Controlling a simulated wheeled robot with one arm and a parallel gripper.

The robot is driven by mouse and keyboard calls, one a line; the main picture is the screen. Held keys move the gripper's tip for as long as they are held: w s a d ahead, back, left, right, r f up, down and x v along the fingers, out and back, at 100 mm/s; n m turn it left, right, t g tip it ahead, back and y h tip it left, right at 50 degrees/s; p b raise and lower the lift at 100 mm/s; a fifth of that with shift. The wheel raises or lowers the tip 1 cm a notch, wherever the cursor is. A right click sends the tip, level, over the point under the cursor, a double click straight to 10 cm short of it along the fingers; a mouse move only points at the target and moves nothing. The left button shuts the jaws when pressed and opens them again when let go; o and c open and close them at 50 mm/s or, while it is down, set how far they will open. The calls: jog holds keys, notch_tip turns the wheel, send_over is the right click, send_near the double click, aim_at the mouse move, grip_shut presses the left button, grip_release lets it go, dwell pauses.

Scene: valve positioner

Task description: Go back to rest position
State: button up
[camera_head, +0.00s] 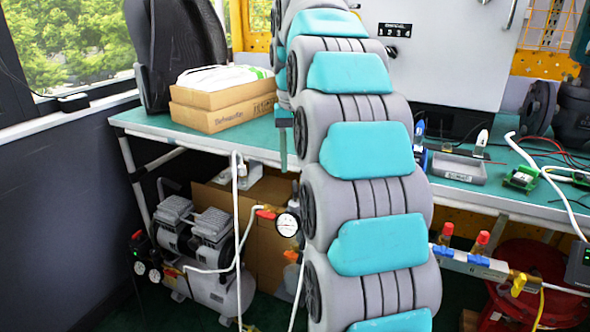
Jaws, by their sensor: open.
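My grey and teal arm rises through the middle of the head view and bends over near the top edge. Part of what looks like my gripper (283,148) shows just left of the arm, in front of the workbench (235,146). It points down, with one slim teal finger seen; the rest is hidden behind my arm. It is open, and nothing is seen held in it.
Cardboard boxes (221,112) and a dark chair-like object (178,50) are at the back left. A compressor (205,250) with a gauge (287,224) stands below. On the right are a grey tray (457,168), fittings, wires and a white panel (450,50).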

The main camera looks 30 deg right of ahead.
jog(key=shift+r, duration=0.5)
jog(key=s+a+f+n, duration=0.1)
jog(key=s+a+f, duration=0.4)
jog(key=s, duration=0.6)
jog(key=s+a+f+n+g, duration=0.1)
jog(key=s+a+f+n, duration=0.1)
jog(key=s+a+f, duration=0.3)
jog(key=s+a+f+n, duration=0.1)
jog(key=s+a+f, duration=0.3)
jog(key=s+f, duration=0.6)
jog(key=s, duration=0.7)
jog(key=shift+a+g, duration=0.4)
jog(key=shift+w+d+f, duration=0.1)
jog(key=shift+d, duration=0.05)
